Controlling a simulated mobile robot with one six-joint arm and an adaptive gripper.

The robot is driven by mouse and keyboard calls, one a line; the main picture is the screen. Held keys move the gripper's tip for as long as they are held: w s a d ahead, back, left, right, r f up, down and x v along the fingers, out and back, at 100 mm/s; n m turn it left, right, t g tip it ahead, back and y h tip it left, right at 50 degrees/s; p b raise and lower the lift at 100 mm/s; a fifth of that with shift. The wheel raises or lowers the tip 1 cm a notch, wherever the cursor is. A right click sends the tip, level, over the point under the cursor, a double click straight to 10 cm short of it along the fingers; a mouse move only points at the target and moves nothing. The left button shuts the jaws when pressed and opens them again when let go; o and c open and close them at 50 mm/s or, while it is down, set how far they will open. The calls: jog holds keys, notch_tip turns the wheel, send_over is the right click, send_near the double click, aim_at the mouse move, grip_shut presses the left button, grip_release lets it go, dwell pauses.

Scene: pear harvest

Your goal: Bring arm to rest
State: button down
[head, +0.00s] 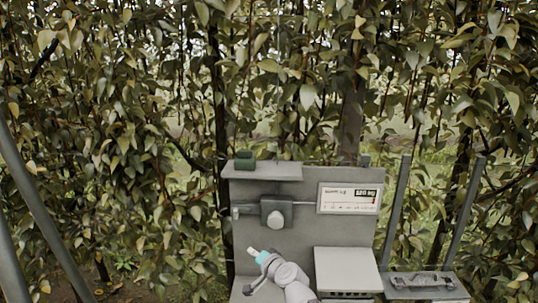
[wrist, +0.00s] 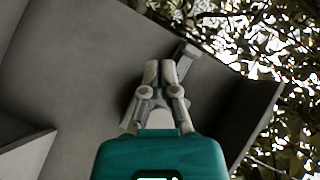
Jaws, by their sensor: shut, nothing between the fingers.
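My gripper (head: 252,251) shows low in the middle of the head view, beyond a teal band at the end of my pale arm. The arm is folded close in front of a grey upright panel. In the wrist view my gripper (wrist: 161,68) has its two grey fingers together at the tips, with nothing between them. A grey surface lies behind the fingers. I cannot tell how far the fingertips are from it. No pear shows in my gripper.
Dense leafy branches (head: 110,120) fill the head view behind the panel. A thin trunk (head: 352,125) stands behind the panel, right of the middle. Grassy ground shows between the stems. Leaves (wrist: 290,45) also show at the right of the wrist view.

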jog(key=s+d+f+n+g+h, duration=0.2)
jog(key=s+d+f+g+h, duration=0.2)
jog(key=d, duration=0.7)
jog(key=s+d+f+n+g+h, duration=0.3)
jog(key=s+d+f+g+h, duration=0.1)
jog(key=s+d+f+g, duration=0.4)
notch_tip(320, 180, down, 2)
jog(key=s+d, duration=0.3)
jog(key=shift+h, duration=0.4)
jog(key=shift+w+f, duration=0.1)
